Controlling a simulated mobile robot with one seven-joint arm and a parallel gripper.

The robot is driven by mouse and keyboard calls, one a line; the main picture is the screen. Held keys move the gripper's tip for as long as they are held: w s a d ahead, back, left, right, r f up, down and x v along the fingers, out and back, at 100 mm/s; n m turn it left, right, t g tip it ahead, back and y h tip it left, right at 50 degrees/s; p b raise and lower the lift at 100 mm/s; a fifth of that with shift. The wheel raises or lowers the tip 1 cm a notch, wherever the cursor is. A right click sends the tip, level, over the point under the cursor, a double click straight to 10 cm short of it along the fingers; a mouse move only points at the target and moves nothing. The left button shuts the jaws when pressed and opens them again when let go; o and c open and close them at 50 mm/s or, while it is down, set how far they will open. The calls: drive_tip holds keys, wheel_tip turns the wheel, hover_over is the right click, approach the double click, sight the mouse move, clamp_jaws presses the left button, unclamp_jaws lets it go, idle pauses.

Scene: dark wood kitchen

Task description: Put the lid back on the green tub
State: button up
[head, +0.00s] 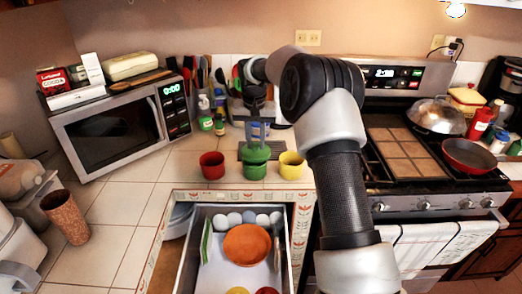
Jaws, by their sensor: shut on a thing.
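The green tub (254,170) stands on the tiled counter between a red tub (212,166) and a yellow tub (291,166). My gripper (257,137) points down directly above the green tub. It is shut on a small green piece that looks like the green lid (257,153), at the tub's mouth. The fingers and the small size hide whether the lid touches the rim or sits level.
An open drawer (206,265) below the tubs holds an orange bowl (246,244), several pale egg-like things, and red and yellow round things. A microwave (115,128) stands left. The stove with a red pan (468,155) is right. Counter left of the tubs is clear.

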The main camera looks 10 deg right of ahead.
sight(254, 147)
drive_tip(key=w+p, duration=0.1)
drive_tip(key=w+r+p, duration=0.1)
drive_tip(key=shift+w+r+m, duration=0.3)
drive_tip(key=shift+w+m, duration=0.1)
drive_tip(key=shift+w+p, duration=0.35)
drive_tip(key=shift+w, duration=0.2)
wheel_tip(254, 147, down, 5)
drive_tip(key=b, duration=0.4)
drive_tip(key=shift+r, duration=0.2)
drive_tip(key=shift+f, duration=0.9)
drive_tip(key=shift+f, duration=0.2)
idle(1.2)
drive_tip(key=o, duration=1.1)
drive_tip(key=shift+o, duration=0.3)
